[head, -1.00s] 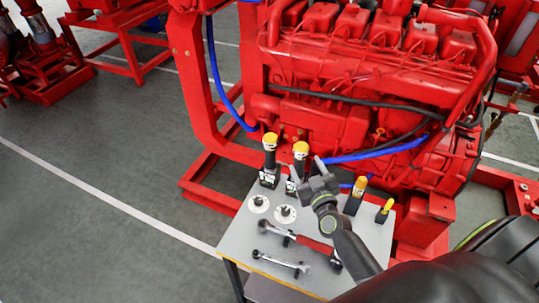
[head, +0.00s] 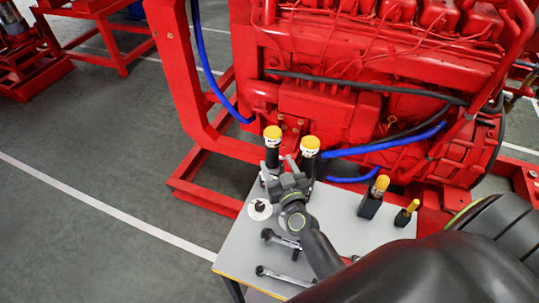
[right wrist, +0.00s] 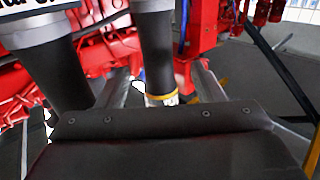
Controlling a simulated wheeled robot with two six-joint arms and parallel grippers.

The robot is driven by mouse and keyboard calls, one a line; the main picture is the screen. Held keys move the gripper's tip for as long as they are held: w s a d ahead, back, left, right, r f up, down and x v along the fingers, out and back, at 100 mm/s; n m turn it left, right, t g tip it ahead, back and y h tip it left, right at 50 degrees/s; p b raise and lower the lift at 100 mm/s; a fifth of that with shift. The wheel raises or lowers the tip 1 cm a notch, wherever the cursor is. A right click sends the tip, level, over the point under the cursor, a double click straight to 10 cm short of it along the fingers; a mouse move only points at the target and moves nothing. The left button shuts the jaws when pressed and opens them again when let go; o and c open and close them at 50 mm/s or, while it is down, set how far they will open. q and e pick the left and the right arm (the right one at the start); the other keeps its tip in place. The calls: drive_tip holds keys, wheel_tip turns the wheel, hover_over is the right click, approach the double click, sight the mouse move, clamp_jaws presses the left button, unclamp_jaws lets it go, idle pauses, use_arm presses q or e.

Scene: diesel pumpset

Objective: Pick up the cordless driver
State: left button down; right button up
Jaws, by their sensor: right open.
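Two upright black tools with yellow tops stand at the back of the small grey table, a left one (head: 272,147) and a right one (head: 309,147). They look alike, and I cannot tell which is the cordless driver. My right gripper (head: 281,167) is open in front of the left tool, its fingertips on either side of that tool's dark body. In the right wrist view one dark cylinder with a yellow band (right wrist: 156,50) shows between the open fingers, and another (right wrist: 55,70) stands beside the left finger. Contact cannot be made out. My left gripper is out of view.
The grey table (head: 237,245) also carries a white disc (head: 260,209), wrenches (head: 283,273) and two smaller yellow-topped tools in dark holders (head: 373,197) (head: 405,213) at right. A red engine (head: 350,110) on a red frame stands close behind. Grey floor is free at left.

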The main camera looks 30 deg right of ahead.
drive_tip(key=shift+w+f, duration=0.4)
drive_tip(key=shift+f, duration=0.1)
drive_tip(key=shift+w+d+r, duration=0.15)
drive_tip(key=shift+w, duration=0.35)
drive_tip(key=shift+w+d+r, duration=0.1)
drive_tip(key=shift+w, duration=0.35)
drive_tip(key=w, duration=0.3)
drive_tip(key=w+d, duration=0.1)
drive_tip(key=w, duration=0.1)
drive_tip(key=shift+w+d+f, duration=0.1)
drive_tip(key=shift+f, duration=0.2)
drive_tip(key=c, duration=1.3)
drive_tip(key=shift+r, duration=0.15)
clamp_jaws()
